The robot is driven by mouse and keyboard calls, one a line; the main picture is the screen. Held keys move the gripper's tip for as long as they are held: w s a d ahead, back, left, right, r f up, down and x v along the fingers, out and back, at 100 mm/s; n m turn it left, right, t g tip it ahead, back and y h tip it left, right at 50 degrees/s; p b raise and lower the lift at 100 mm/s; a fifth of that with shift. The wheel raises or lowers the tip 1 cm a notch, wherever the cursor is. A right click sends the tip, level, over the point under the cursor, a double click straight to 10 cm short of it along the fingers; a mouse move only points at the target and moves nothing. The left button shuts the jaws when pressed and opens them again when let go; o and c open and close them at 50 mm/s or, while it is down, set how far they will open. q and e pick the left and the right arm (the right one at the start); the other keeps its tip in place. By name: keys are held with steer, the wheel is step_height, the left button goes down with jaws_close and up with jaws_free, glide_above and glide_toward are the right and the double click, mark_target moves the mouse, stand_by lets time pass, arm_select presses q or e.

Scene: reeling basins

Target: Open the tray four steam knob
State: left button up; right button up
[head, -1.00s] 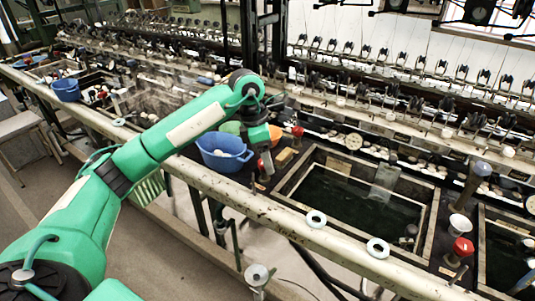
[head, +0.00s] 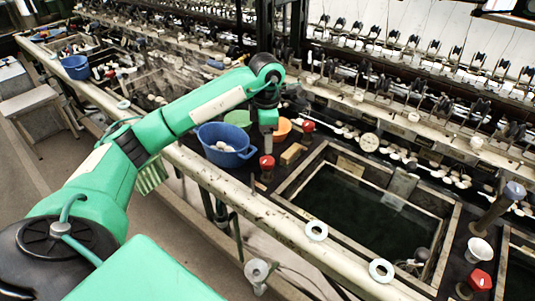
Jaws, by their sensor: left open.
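Several red steam knobs show in the head view. One red knob (head: 267,162) stands on a dark post by the front rail, left of the dark water basin (head: 360,208). Another red knob (head: 308,126) is behind it, and a third red knob (head: 480,279) is at the lower right. I cannot tell by any label which is tray four's. My left gripper (head: 268,147) comes down from the green arm just above and behind the first red knob in the picture. It is open and seems empty; contact with the knob cannot be made out. My right gripper is not in view.
A blue basket (head: 226,155) with pale cocoons, a green bowl (head: 238,118) and an orange bowl (head: 283,128) stand close around the left gripper. A pale rail (head: 265,208) runs along the front. A white cup (head: 478,250) stands at the right.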

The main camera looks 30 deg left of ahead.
mark_target(267, 160)
arm_select(q)
step_height(267, 160, down, 6)
steer(key=shift+f+p, duration=0.1)
steer(key=shift+p, duration=0.4)
steer(key=shift+f, duration=0.8)
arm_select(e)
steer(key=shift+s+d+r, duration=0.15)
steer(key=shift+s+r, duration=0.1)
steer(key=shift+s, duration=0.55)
arm_select(q)
steer(key=shift+c, duration=0.4)
steer(key=c, duration=0.9)
